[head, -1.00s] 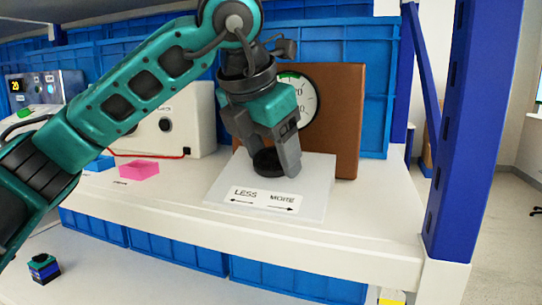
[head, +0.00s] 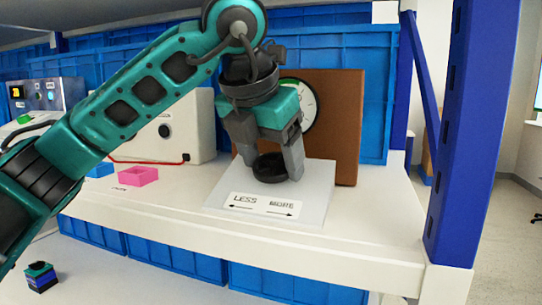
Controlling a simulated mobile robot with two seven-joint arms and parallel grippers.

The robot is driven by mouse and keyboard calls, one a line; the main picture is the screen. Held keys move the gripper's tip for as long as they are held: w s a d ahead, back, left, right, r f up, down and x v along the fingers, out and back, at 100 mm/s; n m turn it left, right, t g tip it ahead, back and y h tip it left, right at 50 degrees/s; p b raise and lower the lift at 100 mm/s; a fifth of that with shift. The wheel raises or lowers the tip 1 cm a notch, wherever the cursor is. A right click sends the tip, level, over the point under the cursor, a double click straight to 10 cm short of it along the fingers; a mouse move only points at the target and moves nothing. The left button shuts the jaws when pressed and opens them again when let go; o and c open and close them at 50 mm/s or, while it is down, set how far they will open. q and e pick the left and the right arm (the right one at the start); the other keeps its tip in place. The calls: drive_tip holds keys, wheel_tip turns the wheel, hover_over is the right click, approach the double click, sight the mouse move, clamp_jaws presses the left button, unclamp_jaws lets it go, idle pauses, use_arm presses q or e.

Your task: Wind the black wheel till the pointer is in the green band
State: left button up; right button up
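The black wheel (head: 269,168) lies flat on a light grey plate (head: 312,205) marked LESS with a left arrow and MORE with a right arrow. My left gripper (head: 271,172) points down over the wheel, with one finger on either side of it. The fingers look close to the wheel's rim; whether both touch it I cannot tell. Behind, a round white dial (head: 311,106) is set in a brown upright panel (head: 338,135). A bit of green band shows at the dial's top left. My arm hides the rest of the dial, and I cannot see the pointer. My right gripper is not in view.
A blue post (head: 462,130) rises at right. Blue crates line the back.

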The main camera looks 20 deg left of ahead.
use_arm(q)
drive_tip(key=o, duration=0.3)
drive_tip(key=p+v, duration=0.3)
drive_tip(key=v, duration=1)
